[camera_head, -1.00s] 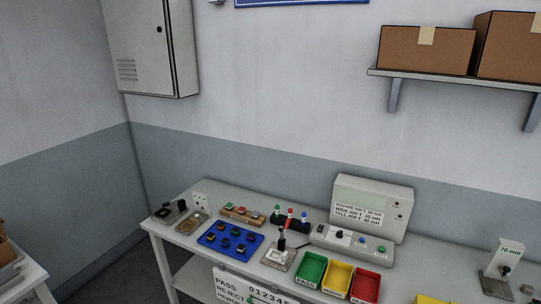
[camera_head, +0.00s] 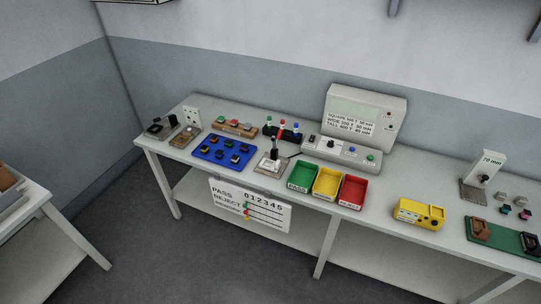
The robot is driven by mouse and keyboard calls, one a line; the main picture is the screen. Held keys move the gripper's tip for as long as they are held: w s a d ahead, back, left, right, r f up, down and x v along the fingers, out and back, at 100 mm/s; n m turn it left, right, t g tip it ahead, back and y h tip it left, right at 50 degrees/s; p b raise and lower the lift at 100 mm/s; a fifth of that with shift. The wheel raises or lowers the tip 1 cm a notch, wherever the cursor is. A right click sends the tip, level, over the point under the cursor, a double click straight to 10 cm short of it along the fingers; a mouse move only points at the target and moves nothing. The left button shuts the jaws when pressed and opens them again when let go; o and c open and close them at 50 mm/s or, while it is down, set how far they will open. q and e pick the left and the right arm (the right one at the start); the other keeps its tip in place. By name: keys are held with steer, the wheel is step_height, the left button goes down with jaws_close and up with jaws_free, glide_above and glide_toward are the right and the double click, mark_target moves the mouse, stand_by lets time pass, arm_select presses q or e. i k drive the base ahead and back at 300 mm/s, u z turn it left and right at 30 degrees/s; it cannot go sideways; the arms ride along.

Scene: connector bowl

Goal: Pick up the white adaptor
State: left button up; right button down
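I cannot tell for certain which piece is the white adaptor. Two small pale pieces lie on the right part of the table: one pale piece (camera_head: 501,196) and another pale piece (camera_head: 519,200). They lie close to a few small green and reddish pieces. A fixture with a pale base (camera_head: 267,165) and a dark upright part stands in front of the bottle rack; its details are too small to make out. Neither of my grippers is in view, so nothing shows in their grasp.
A long white table (camera_head: 385,190) runs along the wall. It carries a blue tray (camera_head: 222,150) of dark pieces, green (camera_head: 303,175), yellow (camera_head: 327,182) and red (camera_head: 352,190) bins, a grey console (camera_head: 364,115), a yellow device (camera_head: 419,213) and a green board (camera_head: 503,238). Another table stands at left.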

mark_target(266, 164)
steer(key=z, duration=0.15)
steer(key=k, duration=0.3)
steer(key=u, duration=0.8)
steer(key=i, duration=1.55)
steer(key=z, duration=0.45)
